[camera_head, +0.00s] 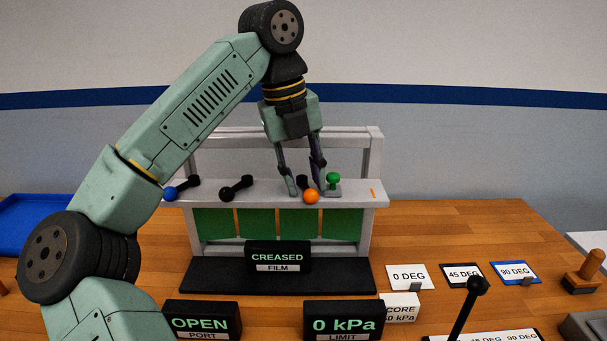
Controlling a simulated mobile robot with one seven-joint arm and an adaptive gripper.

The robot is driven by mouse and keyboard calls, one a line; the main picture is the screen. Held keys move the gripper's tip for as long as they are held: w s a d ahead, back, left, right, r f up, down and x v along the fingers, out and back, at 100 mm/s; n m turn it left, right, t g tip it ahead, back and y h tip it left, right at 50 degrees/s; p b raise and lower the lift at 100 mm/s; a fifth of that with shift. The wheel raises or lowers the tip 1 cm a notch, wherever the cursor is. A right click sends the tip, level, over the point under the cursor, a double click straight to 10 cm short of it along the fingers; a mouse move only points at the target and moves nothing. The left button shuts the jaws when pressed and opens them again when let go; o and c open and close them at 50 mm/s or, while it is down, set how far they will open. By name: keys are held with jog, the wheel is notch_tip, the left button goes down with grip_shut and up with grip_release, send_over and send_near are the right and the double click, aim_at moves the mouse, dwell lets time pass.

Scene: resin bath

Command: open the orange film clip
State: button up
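The orange film clip shows as an orange ball knob (311,197) with a short dark lever behind it, at the front edge of the white frame's top shelf (355,193). My gripper (306,187) points down over the shelf, its two fingers apart. The orange knob is just below and between the fingertips in the picture. The fingers partly hide the lever, and I cannot tell whether they touch it. Green film panels (298,224) hang below the shelf.
Left along the shelf are a black-knobbed lever (227,194) and a blue-knobbed lever (170,193). A green knob (333,178) stands close right of my gripper. A "CREASED FILM" sign (277,257) is in front. Angle cards (408,277) and a black-knobbed stick (477,285) are at right.

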jog(key=shift+c, duration=0.2)
grip_shut()
jog(key=shift+a+m, duration=0.1)
jog(key=shift+m, duration=0.3)
jog(key=m, duration=0.1)
jog(key=a+m, duration=0.1)
jog(key=m, duration=0.1)
jog(key=shift+m+g, duration=0.3)
jog(key=shift+g, duration=0.1)
jog(key=m, duration=0.4)
jog(key=shift+w+a+m+g, duration=0.3)
jog(key=shift+a+g, duration=0.1)
jog(key=shift+a, duration=0.1)
jog(key=shift+o, duration=0.2)
grip_release()
jog(key=shift+a, duration=0.15)
